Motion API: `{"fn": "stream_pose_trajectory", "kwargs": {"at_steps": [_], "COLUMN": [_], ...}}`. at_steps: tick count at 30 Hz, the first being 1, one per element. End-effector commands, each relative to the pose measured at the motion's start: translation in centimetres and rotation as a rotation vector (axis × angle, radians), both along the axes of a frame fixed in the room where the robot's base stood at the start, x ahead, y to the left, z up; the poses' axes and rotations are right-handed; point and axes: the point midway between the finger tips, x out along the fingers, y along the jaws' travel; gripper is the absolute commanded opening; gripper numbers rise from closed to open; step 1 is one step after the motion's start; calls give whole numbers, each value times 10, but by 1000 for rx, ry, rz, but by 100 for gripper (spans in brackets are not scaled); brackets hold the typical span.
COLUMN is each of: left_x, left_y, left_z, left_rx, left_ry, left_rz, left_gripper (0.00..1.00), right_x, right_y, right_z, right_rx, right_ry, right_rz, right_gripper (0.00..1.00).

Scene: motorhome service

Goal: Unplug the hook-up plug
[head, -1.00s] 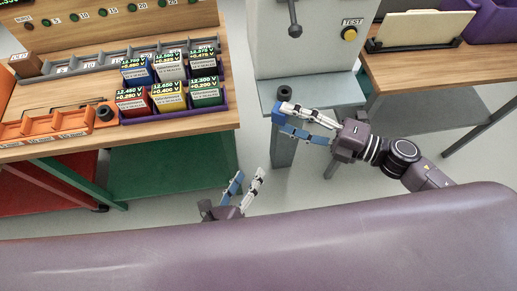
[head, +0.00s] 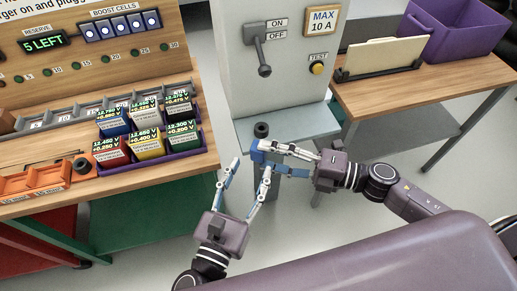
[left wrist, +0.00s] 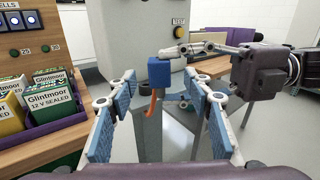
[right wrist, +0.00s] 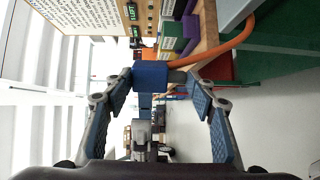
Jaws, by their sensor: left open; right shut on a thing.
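The blue hook-up plug (head: 257,151) is at the front edge of the grey pedestal ledge. It shows as a blue block in the left wrist view (left wrist: 159,72), with an orange cable (left wrist: 151,108) hanging below it. My right gripper (head: 275,156) is shut on the plug; in the right wrist view the plug (right wrist: 150,74) lies between its fingertips, with a grey cylindrical part beside it. My left gripper (head: 246,174) is open and empty, just in front of and below the plug, its fingers pointing toward it. Whether the plug is seated in a socket is hidden.
A black ring-shaped part (head: 261,130) stands on the pedestal ledge (head: 305,123) close behind the plug. The grey pedestal (head: 285,80) carries a lever and a TEST button. A left bench (head: 90,190) holds several battery boxes; a right bench (head: 400,90) holds a purple bin.

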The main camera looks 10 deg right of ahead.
Motion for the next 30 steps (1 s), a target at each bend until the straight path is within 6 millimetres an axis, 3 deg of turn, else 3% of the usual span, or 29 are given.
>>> {"fn": "stream_pose_trajectory", "kwargs": {"at_steps": [13,26,30], "left_x": [54,61,61], "left_y": [-36,-41,-41], "left_z": [0,0,0], "left_rx": [1,1,0], "left_ry": [0,3,2], "left_rz": [0,0,0], "left_gripper": [46,46,32], "right_x": [0,0,0], "right_y": [0,0,0], "right_z": [0,0,0], "right_rx": [1,1,0], "right_ry": [-1,-1,0], "right_rz": [0,0,0], "right_gripper": [18,18,18]}}
